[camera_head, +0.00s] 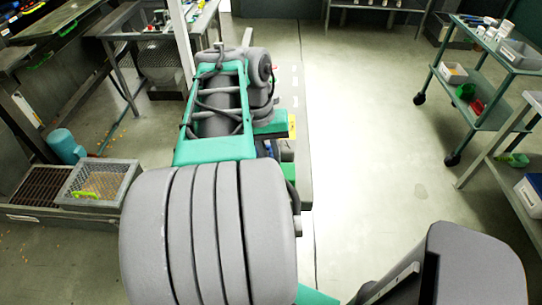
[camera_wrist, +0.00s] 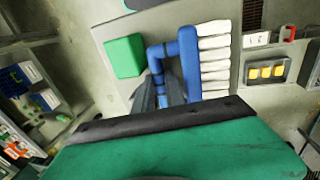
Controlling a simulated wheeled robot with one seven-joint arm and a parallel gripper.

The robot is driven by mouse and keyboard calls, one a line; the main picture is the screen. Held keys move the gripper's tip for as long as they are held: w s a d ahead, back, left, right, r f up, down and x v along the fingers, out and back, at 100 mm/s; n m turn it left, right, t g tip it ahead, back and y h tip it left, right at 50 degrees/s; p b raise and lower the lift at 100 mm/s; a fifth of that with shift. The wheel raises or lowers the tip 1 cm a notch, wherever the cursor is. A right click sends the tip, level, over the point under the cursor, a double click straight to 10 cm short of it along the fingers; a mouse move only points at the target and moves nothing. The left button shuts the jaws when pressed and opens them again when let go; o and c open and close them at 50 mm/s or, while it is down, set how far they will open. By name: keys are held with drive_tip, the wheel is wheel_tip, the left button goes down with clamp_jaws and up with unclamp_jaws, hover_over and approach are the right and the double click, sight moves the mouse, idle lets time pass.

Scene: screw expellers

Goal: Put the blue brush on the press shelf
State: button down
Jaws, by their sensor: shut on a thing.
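The blue brush (camera_wrist: 190,66), with a bent blue handle and a row of white bristles, is in the wrist view just beyond my wrist. My gripper (camera_wrist: 162,90) is shut on its handle, with the grey fingers beside the blue bar. A pale grey surface lies behind the brush; I cannot tell whether the brush touches it or whether it is the press shelf. A green block (camera_wrist: 124,56) is just left of the brush. In the head view my own arm hides the gripper and most of the brush.
A panel with yellow switches (camera_wrist: 266,72) is at the right in the wrist view. In the head view, a grey mesh basket (camera_head: 97,184) stands at left beside a teal container (camera_head: 65,146). A green-framed trolley (camera_head: 488,66) is at right, with open floor before it.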

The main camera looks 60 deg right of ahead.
drive_tip(key=c, duration=1.4)
unclamp_jaws()
